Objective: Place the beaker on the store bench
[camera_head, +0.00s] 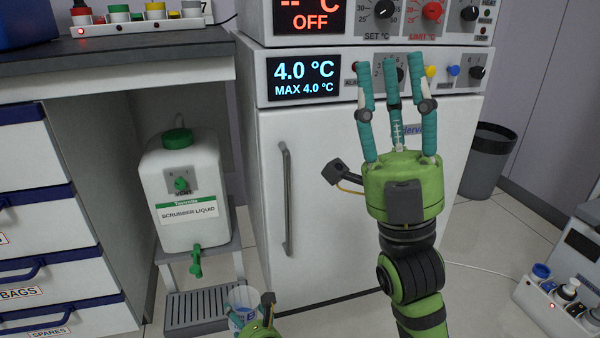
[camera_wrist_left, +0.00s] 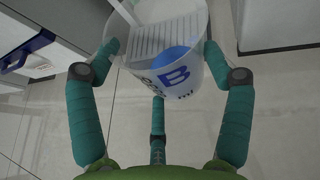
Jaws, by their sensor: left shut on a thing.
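A clear beaker (camera_wrist_left: 165,60) marked with a blue letter B fills the upper middle of the left wrist view, with something blue showing in it. It also shows low in the head view (camera_head: 241,298). My left gripper (camera_wrist_left: 160,62) is shut on the beaker, with fingers on both sides of it; in the head view it is mostly cut off by the bottom edge. My right gripper (camera_head: 393,88) is empty and open, its fingers pointing up in front of the fridge. A dark-topped bench (camera_head: 120,62) with drawers stands at the left; no label names it as the store bench.
The white fridge (camera_head: 330,200) blocks the middle.

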